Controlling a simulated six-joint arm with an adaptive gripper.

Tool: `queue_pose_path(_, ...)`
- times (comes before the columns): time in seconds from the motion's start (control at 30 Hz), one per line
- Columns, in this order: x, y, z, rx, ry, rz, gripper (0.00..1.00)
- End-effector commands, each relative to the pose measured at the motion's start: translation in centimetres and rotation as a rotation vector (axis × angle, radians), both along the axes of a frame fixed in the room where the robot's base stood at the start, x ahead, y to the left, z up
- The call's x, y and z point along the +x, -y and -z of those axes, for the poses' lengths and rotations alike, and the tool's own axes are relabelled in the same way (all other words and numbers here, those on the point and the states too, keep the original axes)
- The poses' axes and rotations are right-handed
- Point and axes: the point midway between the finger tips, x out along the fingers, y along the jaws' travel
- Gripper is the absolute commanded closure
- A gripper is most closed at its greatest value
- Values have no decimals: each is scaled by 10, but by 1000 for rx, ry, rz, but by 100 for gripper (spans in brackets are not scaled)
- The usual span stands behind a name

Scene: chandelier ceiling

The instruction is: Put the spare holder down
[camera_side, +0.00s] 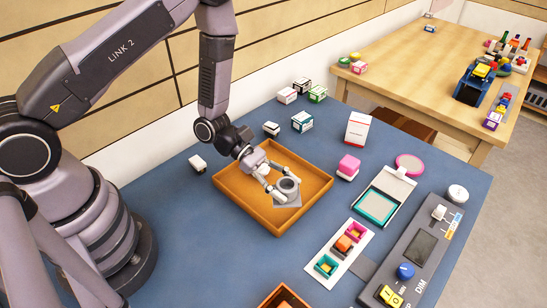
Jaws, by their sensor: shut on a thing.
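A grey holder (290,200), a round ring on a square base, is at the orange tray (225,183), over the right part of its floor. My gripper (277,187) reaches in from the upper left, with its fingers at the holder's ring. It is shut on the holder. I cannot tell whether the base touches the tray floor or is slightly above it. The gripper's fingers hide part of the ring's left side.
Small boxes (302,121) stand behind the tray. A pink block (348,166), a white box (357,129) and an open teal pad (378,206) are to its right. A strip with coloured cups (341,248) and a control panel (418,250) lie nearer. The tray's left part is bare.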

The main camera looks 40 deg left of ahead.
Motion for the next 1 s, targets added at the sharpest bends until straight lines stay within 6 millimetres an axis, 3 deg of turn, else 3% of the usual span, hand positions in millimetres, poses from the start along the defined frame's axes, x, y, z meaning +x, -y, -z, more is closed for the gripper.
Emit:
queue_pose_path(0.1, -57, 22, 8, 0, -1, 293, 86)
queue_pose_path(0.2, -99, 28, 12, 1, 1, 506, 86)
queue_pose_path(0.3, -129, 27, 14, 0, 0, 666, 86)
queue_pose_path(0.4, -146, 25, 15, -1, 0, 763, 86)
queue_pose_path(0.57, -155, 22, 37, 0, -3, 810, 86)
queue_pose_path(1.0, -154, 22, 93, 0, -1, 807, 86)
